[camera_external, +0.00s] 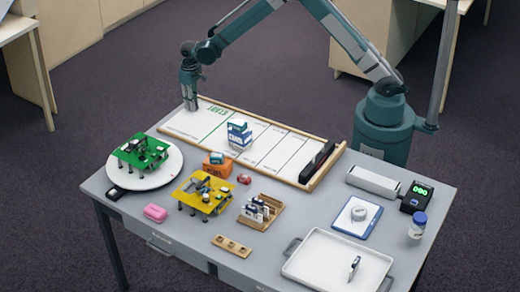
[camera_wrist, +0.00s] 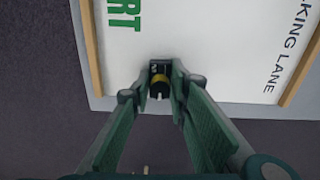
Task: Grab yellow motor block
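The yellow motor block (camera_wrist: 160,84), yellow and black with a dark shaft end, sits between my fingertips in the wrist view. My gripper (camera_wrist: 161,72) has its fingers drawn in on both sides of the block, and they appear to touch it. In the external view my gripper (camera_external: 190,103) points down at the back left end of the white lane board. The block is hidden or too small to make out there. I cannot tell whether it rests on a surface or is lifted.
The white lane board (camera_external: 192,124) has a raised wooden rim. A green board model (camera_external: 140,152) on a round white turntable, a yellow board model (camera_external: 203,192), an orange block (camera_external: 217,167) and a blue-white box (camera_external: 239,134) stand nearby. A white tray (camera_external: 325,262) is at front right.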

